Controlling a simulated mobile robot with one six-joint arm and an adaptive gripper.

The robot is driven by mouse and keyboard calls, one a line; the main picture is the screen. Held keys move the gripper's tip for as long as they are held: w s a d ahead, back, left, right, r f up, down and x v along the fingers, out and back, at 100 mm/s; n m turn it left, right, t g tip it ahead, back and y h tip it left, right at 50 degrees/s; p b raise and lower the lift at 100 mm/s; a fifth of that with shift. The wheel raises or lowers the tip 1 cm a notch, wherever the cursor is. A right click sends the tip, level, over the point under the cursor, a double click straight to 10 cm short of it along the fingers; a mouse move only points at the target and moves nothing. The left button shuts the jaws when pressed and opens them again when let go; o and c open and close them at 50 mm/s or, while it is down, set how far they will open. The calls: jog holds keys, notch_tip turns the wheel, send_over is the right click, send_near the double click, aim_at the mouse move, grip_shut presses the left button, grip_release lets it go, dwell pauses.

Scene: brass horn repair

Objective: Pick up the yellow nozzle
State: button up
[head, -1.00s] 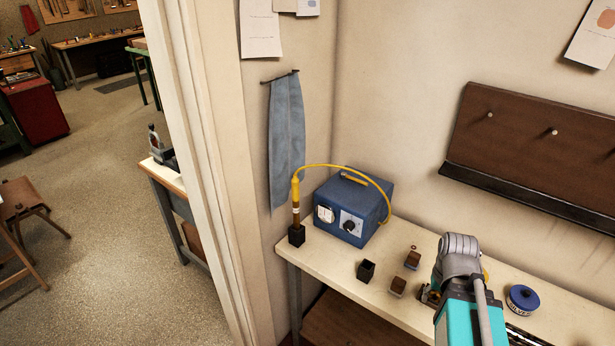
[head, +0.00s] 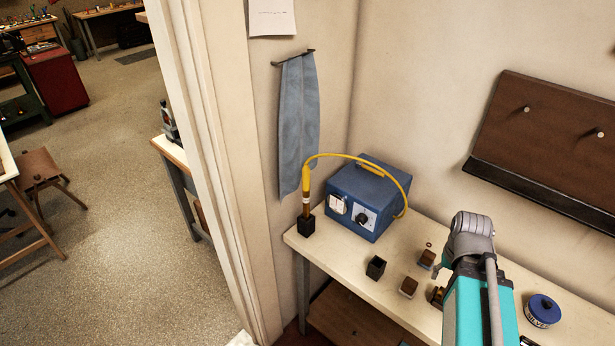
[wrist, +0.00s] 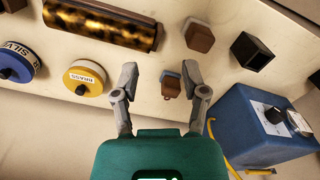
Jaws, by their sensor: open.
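The only yellow nozzle-like piece I see is a yellow-topped tool (head: 306,181) in the head view. It stands upright in a small black holder (head: 306,225) at the bench's left end. A yellow cable runs from its top to a blue box (head: 365,200). In the wrist view, my gripper (wrist: 159,80) is open and empty, pointing down over the bench with a small brown block (wrist: 171,84) near its right finger. The gripper is well to the right of the yellow tool. In the head view my arm hides most of the gripper.
An empty black holder (head: 376,267) and brown blocks (head: 408,287) stand between the tool and my arm. Tins marked SILVER (wrist: 17,62) and BRASS (wrist: 85,78) and a brass-coloured tube (wrist: 100,24) lie nearby. A wall and hanging cloth (head: 299,120) stand behind the tool.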

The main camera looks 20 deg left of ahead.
jog(key=shift+o, duration=1.4)
jog(key=shift+w+a, duration=0.1)
jog(key=w+a+r+n+t+h+p, duration=0.1)
jog(key=w+a+r+n+t+h, duration=0.2)
jog(key=a+n, duration=0.65)
jog(key=w+a+r+n+t+h+p, duration=0.25)
jog(key=w+a+r+n, duration=0.2)
jog(key=a+n, duration=0.5)
jog(key=s+a+r+n+t+y, duration=0.1)
jog(key=a+r+n+t, duration=0.3)
jog(key=a, duration=0.9)
jog(key=s+a+r+n+t+y, duration=0.2)
jog(key=a+r+n+t, duration=0.2)
jog(key=a+n, duration=0.7)
jog(key=shift+s+a+r+p, duration=0.2)
jog(key=shift+s+a+p, duration=0.25)
jog(key=shift+a, duration=0.8)
jog(key=shift+w, duration=0.1)
